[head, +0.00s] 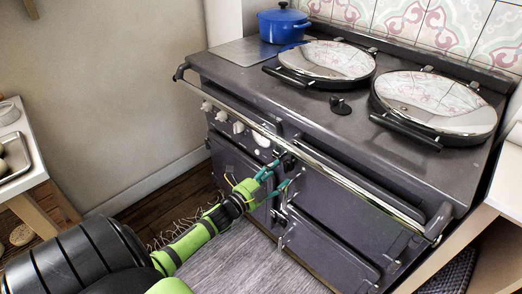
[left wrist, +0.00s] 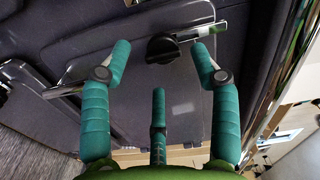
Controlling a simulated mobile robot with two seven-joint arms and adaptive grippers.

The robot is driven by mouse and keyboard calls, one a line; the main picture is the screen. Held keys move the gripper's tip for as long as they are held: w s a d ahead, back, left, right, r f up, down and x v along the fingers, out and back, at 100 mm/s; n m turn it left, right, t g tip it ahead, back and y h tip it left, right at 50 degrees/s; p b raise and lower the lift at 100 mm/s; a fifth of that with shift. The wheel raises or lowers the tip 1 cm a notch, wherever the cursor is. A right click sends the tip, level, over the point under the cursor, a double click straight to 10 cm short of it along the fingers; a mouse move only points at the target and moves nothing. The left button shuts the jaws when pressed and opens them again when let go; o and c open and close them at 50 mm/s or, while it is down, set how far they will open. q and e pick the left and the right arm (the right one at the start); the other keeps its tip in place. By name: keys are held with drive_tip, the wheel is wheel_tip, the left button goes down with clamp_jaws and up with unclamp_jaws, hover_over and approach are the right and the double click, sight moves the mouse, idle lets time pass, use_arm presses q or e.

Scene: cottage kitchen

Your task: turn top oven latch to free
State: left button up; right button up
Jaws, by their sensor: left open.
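The top oven latch (head: 287,160) is a small dark knob with a metal bar, on the front of the grey range cooker below the chrome rail. In the left wrist view the black latch knob (left wrist: 163,48) lies between the fingertips, and its metal bar (left wrist: 207,31) points right. My left gripper (head: 281,173) is at the latch with its green fingers spread on either side. It also shows in the left wrist view (left wrist: 160,52), open and holding nothing. I cannot tell whether a finger touches the knob. My right gripper is not in view.
The chrome rail (head: 330,170) runs across the cooker front, just above my gripper. A lower latch (head: 279,216) sits below. White control knobs (head: 222,117) are to the left. A blue pot (head: 283,24) and two closed round lids (head: 327,60) are on top.

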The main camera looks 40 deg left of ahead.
use_arm(q)
drive_tip(key=s, duration=0.6)
drive_tip(key=shift+s+a, duration=0.35)
drive_tip(key=shift+s, duration=0.05)
drive_tip(key=shift+f, duration=0.15)
drive_tip(key=s+d+f+n+g+y+p, duration=0.1)
drive_tip(key=s+f+n+g+p, duration=0.15)
drive_tip(key=s+f, duration=0.4)
drive_tip(key=s+d+f+n+g+p, duration=0.1)
drive_tip(key=s+d+f+n+g, duration=0.2)
drive_tip(key=f, duration=0.7)
drive_tip(key=s+f+n+g+y+p, duration=0.1)
drive_tip(key=s+f+n+g+p, duration=0.1)
drive_tip(key=s+f+n+g, duration=0.45)
drive_tip(key=s+d+f+g+p, duration=0.1)
drive_tip(key=s+d+f, duration=0.2)
drive_tip(key=s, duration=0.4)
drive_tip(key=s+d+f+n+g+p, duration=0.1)
drive_tip(key=s+d+f+g, duration=0.1)
drive_tip(key=s+d+f, duration=0.2)
drive_tip(key=s+d+f+n+g+p, duration=0.1)
drive_tip(key=s+d+f+g, duration=0.1)
drive_tip(key=s, duration=0.9)
wheel_tip(320, 180, down, 2)
drive_tip(key=shift+d+h, duration=0.4)
drive_tip(key=shift+d, duration=0.45)
